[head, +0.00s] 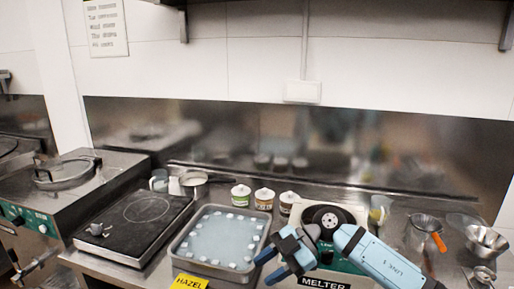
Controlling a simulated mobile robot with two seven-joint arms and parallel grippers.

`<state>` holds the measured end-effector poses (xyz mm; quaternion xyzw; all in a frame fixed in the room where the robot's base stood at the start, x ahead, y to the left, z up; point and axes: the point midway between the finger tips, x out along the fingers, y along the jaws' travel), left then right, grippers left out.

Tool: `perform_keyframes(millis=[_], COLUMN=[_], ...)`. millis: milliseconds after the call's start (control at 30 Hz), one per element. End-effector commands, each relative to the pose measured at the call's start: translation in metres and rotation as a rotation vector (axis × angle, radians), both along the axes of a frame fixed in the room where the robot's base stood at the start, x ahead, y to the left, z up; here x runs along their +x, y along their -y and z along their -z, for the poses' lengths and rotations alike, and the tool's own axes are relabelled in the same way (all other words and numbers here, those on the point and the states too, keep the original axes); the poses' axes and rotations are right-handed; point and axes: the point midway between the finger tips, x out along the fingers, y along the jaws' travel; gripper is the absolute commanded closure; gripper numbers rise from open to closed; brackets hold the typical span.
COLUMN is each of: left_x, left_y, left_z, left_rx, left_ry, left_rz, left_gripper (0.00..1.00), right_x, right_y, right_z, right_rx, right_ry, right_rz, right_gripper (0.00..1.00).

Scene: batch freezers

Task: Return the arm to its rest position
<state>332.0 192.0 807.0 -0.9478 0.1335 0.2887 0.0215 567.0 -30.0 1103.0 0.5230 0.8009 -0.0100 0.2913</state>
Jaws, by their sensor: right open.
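My right arm (385,262) comes in from the lower right and reaches left across the front of the melter (325,282). My right gripper (267,268) is open, its fingers pointing left at the right front corner of a metal tray (176,243). I see nothing between its fingers. Whether it touches the tray rim cannot be told. It hides part of the tray's right side. My left gripper is not in view.
A yellow HAZEL label (188,283) is at the tray's front. Three small tubs (264,199) stand behind. A black hot plate (140,215) is left. Metal bowls (486,241) and a jug (424,228) with an orange handle stand right. The space above the counter is clear.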

Motion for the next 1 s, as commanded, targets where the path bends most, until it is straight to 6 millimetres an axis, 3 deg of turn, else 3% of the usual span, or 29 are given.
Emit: perform_keyframes(millis=[100, 233, 367, 500, 633, 733, 900, 1000], left_x=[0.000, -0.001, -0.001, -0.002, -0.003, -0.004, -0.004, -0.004], left_y=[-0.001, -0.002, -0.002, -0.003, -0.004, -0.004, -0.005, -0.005], left_z=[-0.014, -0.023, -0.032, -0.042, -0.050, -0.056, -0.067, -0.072], left_rx=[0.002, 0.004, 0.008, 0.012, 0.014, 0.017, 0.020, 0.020], left_ry=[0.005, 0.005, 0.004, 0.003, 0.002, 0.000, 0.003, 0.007], left_rz=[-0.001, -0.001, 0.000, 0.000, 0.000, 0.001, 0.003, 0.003], left_gripper=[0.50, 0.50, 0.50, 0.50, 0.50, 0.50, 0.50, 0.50], right_x=[-0.028, -0.042, -0.046, -0.049, -0.062, -0.085, -0.150, -0.191], right_y=[-0.024, -0.028, -0.014, 0.018, 0.057, 0.089, 0.135, 0.152], right_z=[-0.007, -0.014, -0.012, 0.011, 0.051, 0.091, 0.162, 0.191], right_rx=[0.337, 0.642, 0.854, 0.944, 0.891, 0.765, 0.445, 0.270], right_ry=[-0.017, -0.015, -0.014, -0.024, -0.055, -0.095, -0.206, -0.273], right_rz=[0.051, 0.219, 0.480, 0.826, 1.163, 1.397, 1.676, 1.748], right_gripper=[0.60, 0.60, 0.60, 0.60, 0.60, 0.60, 0.60, 0.60])
